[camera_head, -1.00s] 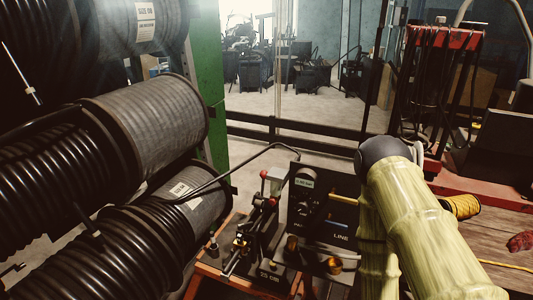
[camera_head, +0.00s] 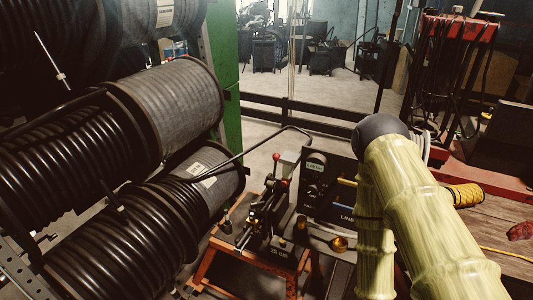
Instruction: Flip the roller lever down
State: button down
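The small black crimper machine (camera_head: 262,215) stands on an orange-framed stand left of the picture's middle. Two lever ends with red knobs show on it: an upper one (camera_head: 276,157) and a lower one (camera_head: 285,184). Both stand up above the machine body. I cannot tell which is the roller lever. My pale, ribbed arm with its dark grey joint is at the right and runs down out of the picture. My gripper is not visible, so its contact with any lever cannot be seen.
Large hose reels (camera_head: 165,110) fill the left side. A dark panel marked LINE (camera_head: 325,190) stands just right of the crimper. A bent dark bar (camera_head: 262,140) passes behind the levers. A yellow spool (camera_head: 465,195) lies on the wooden bench (camera_head: 490,225) at right.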

aim_at(269, 182)
jog(key=u, duration=0.5)
jog(key=k, duration=1.2)
jog(key=z, duration=0.2)
jog(key=i, duration=1.75)
jog(key=u, duration=0.45)
